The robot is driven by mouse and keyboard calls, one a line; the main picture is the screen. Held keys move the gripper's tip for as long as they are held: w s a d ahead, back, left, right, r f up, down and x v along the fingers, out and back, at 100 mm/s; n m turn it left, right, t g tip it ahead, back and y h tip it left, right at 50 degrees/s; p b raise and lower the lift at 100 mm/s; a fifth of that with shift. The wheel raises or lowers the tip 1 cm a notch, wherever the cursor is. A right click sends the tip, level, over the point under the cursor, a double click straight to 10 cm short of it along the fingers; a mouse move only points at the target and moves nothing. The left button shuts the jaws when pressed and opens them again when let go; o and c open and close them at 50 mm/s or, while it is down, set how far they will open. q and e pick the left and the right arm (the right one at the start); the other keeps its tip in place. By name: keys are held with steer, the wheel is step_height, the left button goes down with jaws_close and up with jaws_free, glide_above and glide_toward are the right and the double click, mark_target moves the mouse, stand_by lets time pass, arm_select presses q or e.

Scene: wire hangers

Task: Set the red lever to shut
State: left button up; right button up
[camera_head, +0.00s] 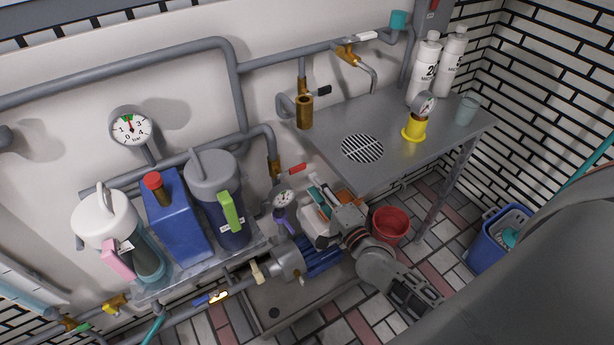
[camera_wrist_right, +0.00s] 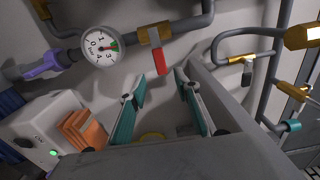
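The red lever (camera_head: 291,170) sticks out to the right from a brass valve (camera_head: 274,168) on the vertical grey pipe left of the steel table. In the wrist view the red lever (camera_wrist_right: 158,88) hangs down from the brass valve (camera_wrist_right: 155,35), roughly across its pipe. My right gripper (camera_head: 320,193) is just below and right of the lever in the head view. In the wrist view its teal-padded fingers (camera_wrist_right: 163,90) are spread apart, with the lever showing beyond and between their tips. I see no contact with the lever. My left gripper is not in view.
A pressure gauge (camera_head: 284,198) with a purple fitting sits below the valve. The steel table (camera_head: 385,120) edge is close right of my gripper. A blue pump (camera_head: 318,255) and a red bucket (camera_head: 390,225) are below. Canisters (camera_head: 215,190) stand to the left.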

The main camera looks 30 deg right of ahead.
steer(key=shift+s+d, duration=0.1)
steer(key=shift+s, duration=2.3)
arm_select(q)
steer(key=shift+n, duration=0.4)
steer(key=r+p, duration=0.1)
steer(key=p, duration=0.2)
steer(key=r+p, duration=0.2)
steer(key=p, duration=0.1)
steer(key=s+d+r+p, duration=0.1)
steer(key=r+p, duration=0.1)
steer(key=p, duration=0.1)
arm_select(e)
steer(key=s+a+f+n+g+y, duration=0.1)
steer(key=s+a+n, duration=0.4)
steer(key=s+n, duration=0.5)
steer(key=s+a+f+n+g+y, duration=0.1)
steer(key=s+a+f+n+g, duration=0.2)
steer(key=s+n, duration=0.7)
steer(key=a+n+g, duration=0.2)
steer(key=g, duration=0.1)
steer(key=shift+s+a+f+g, duration=0.15)
steer(key=shift+s+g, duration=0.05)
steer(key=shift+g, duration=0.1)
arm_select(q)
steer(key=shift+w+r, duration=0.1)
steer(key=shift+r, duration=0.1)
